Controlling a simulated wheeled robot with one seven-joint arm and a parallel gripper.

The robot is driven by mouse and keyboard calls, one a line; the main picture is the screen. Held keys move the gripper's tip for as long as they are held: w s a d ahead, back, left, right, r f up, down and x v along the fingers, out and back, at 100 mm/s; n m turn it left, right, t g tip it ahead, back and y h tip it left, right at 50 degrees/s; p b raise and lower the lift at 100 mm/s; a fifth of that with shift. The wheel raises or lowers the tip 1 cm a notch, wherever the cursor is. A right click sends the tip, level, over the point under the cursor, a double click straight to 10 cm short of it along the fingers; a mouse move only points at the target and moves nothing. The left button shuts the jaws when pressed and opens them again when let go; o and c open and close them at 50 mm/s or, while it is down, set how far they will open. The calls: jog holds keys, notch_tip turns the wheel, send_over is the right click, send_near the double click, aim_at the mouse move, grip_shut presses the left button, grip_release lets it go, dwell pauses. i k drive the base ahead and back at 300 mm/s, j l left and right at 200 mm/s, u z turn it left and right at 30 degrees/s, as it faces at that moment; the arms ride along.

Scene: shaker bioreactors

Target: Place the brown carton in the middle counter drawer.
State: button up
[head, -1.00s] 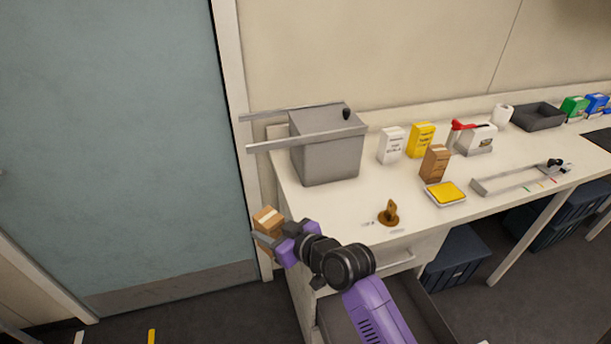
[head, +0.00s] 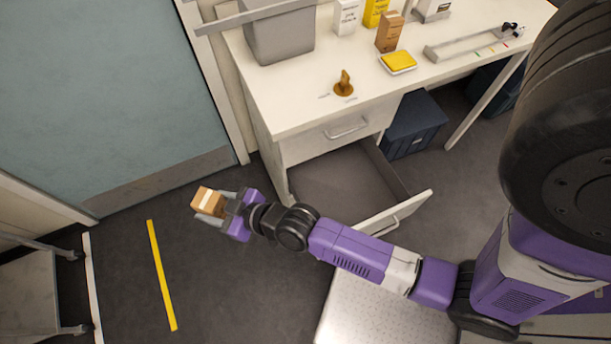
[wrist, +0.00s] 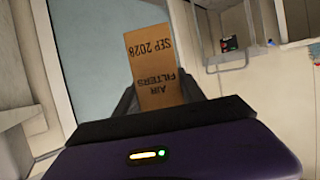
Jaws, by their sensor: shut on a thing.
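The brown carton (head: 207,201) is held in my gripper (head: 222,205), out over the floor to the left of the counter in the head view. In the wrist view the carton (wrist: 158,68) shows upside-down print reading "AIR FILTERS" and "SEP 2028" between the dark fingers. A counter drawer (head: 405,212) below the top drawer (head: 335,130) is pulled open, and its visible inside looks empty. The gripper is to the left of this open drawer and apart from it. Whether another drawer lies below the open one is hidden.
On the counter (head: 290,105) stand a grey box (head: 280,40), a brown figure (head: 344,85), a yellow-topped tray (head: 398,62) and another brown carton (head: 389,32). A blue bin (head: 413,125) stands under the counter. A wheeled cart (head: 35,290) is at the lower left.

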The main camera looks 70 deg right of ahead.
aim_at(337, 211)
jog(key=k+l+u, duration=0.25)
jog(key=l, duration=0.2)
jog(key=k+l+u, duration=0.1)
jog(key=l+u, duration=0.2)
jog(key=l, duration=0.2)
jog(key=k+l+u, duration=0.25)
jog(key=l, duration=0.15)
jog(key=k+l, duration=0.45)
jog(key=l, duration=0.15)
jog(key=k+l+u, duration=0.1)
jog(key=k+l, duration=0.35)
jog(key=l, duration=0.2)
